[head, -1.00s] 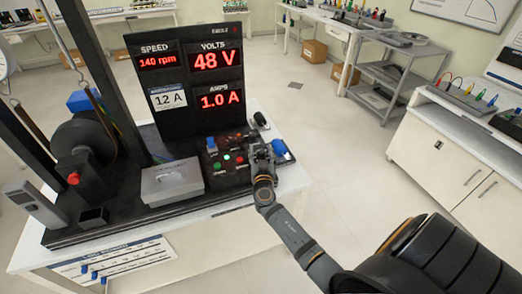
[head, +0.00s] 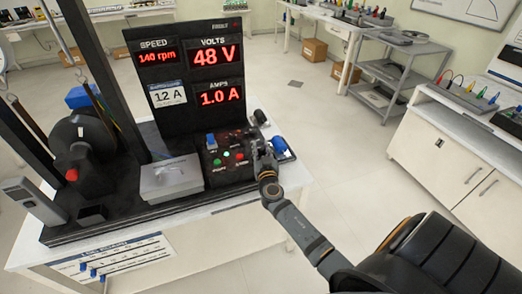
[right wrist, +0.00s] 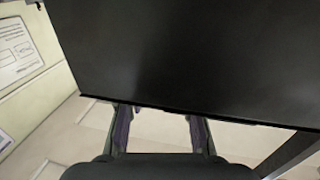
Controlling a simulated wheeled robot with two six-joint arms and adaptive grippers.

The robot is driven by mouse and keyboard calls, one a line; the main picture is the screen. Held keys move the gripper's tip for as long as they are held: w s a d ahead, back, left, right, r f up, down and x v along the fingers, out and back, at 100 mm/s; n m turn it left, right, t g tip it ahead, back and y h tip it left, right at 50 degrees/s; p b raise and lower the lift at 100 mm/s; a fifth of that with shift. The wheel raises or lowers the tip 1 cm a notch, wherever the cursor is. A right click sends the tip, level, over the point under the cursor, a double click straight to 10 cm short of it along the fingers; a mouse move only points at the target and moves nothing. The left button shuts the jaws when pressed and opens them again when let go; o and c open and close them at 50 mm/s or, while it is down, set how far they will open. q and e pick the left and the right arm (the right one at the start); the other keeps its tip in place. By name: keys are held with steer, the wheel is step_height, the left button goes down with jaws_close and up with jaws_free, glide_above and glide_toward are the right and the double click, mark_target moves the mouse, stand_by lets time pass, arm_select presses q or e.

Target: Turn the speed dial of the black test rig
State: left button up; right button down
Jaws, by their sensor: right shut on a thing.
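The black test rig (head: 112,205) stands on a white table, with an upright display panel (head: 185,125) reading 140 rpm, 48 V and 1.0 A. Its control box (head: 226,176) carries a blue switch (head: 211,140), green and red buttons and lit lamps. My right gripper (head: 261,147) is at the right end of the control box, shut on what appears to be the speed dial, which the gripper hides. In the right wrist view, its two fingers (right wrist: 160,130) show below a large dark surface, and the held part is out of sight. My left gripper is not in view.
A blue item (head: 280,145) lies just right of my gripper and a small black item (head: 260,117) behind it. A grey box (head: 171,180) and a drum (head: 80,145) stand left on the rig. Floor to the right is open before a white cabinet (head: 440,160).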

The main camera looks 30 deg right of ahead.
steer(key=n+y+b, duration=0.2)
steer(key=y+b, duration=0.1)
steer(key=f+n+t+y+b, duration=0.1)
steer(key=n+y+b, duration=0.1)
steer(key=y+b, duration=0.1)
steer(key=n+y+b, duration=0.2)
steer(key=y+b, duration=0.1)
steer(key=shift+d+f+t+b, duration=0.1)
steer(key=shift+f+t+b, duration=0.2)
steer(key=shift+b, duration=0.1)
steer(key=shift+r+n+y+b, duration=0.35)
steer(key=shift+n+y, duration=0.25)
steer(key=shift+y, duration=0.3)
steer(key=shift+r+n+y+p, duration=0.3)
steer(key=shift+r+y+p, duration=0.15)
steer(key=shift+y, duration=0.15)
steer(key=shift+f+n+g+y, duration=0.2)
steer(key=shift+n+g+y, duration=0.2)
steer(key=shift+y, duration=0.2)
steer(key=n+g+y+b, duration=0.1)
steer(key=y+b, duration=0.1)
steer(key=b, duration=0.1)
steer(key=shift+n, duration=0.4)
steer(key=shift+n+g+y+b, duration=0.3)
steer(key=shift+y+b, duration=0.35)
steer(key=shift+y, duration=0.05)
steer(key=shift+r+y, duration=0.1)
steer(key=shift+y, duration=0.2)
